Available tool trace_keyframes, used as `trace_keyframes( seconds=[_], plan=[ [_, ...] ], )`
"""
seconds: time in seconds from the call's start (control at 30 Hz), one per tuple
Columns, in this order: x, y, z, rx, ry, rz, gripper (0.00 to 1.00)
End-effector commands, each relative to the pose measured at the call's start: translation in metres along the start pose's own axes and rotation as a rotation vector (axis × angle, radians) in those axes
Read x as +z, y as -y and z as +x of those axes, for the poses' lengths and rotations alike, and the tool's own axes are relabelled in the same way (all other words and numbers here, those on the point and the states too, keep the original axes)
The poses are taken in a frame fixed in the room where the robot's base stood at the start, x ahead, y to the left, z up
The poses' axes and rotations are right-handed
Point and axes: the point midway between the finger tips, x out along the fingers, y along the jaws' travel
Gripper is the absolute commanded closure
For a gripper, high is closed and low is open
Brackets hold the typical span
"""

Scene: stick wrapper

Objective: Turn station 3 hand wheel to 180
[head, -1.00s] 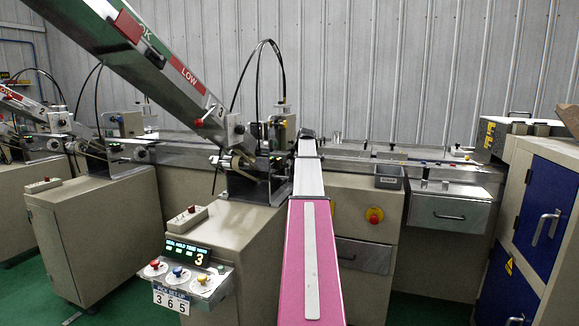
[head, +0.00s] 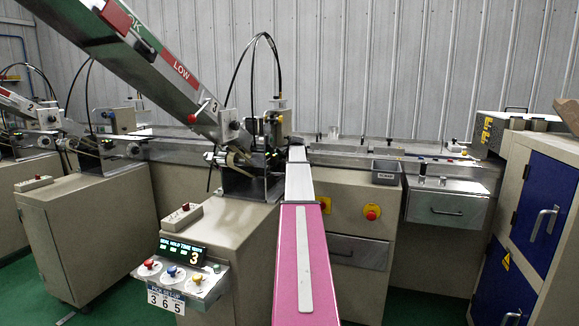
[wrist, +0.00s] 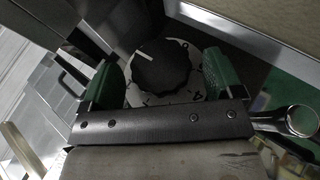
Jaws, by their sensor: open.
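The wrist view shows a black ribbed knob (wrist: 162,72) with a white pointer line aimed to the upper left. It sits on a pale dial (wrist: 190,94) with dark numerals, partly hidden by the knob and gripper. My gripper (wrist: 163,62) is open, with one green finger on each side of the knob. I cannot tell whether the fingers touch it. In the head view the gripper end is small and dark beside station 3, and the knob cannot be made out.
A control panel (head: 180,277) with coloured knobs and a display reading 3 is at the lower left. A grey bin (head: 386,171) and a drawer unit (head: 447,210) stand right of my arm. A blue-doored cabinet (head: 540,210) is at far right. Metal parts crowd the gripper.

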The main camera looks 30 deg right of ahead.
Motion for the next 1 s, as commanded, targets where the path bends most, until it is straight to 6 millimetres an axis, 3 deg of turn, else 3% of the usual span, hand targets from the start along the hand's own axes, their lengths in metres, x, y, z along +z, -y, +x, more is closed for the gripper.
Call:
trace_keyframes(
  seconds=[0.33,0.5,0.73,1.0],
  plan=[
    [0.0002,0.0005,0.0072,0.000,0.000,0.000,0.14],
    [0.0002,0.0005,0.0070,0.000,0.000,0.000,0.64],
    [0.0004,0.0025,0.0067,0.030,0.000,-0.012,0.64],
    [0.0005,0.0046,0.0066,0.196,-0.002,-0.081,0.64]
  ],
)
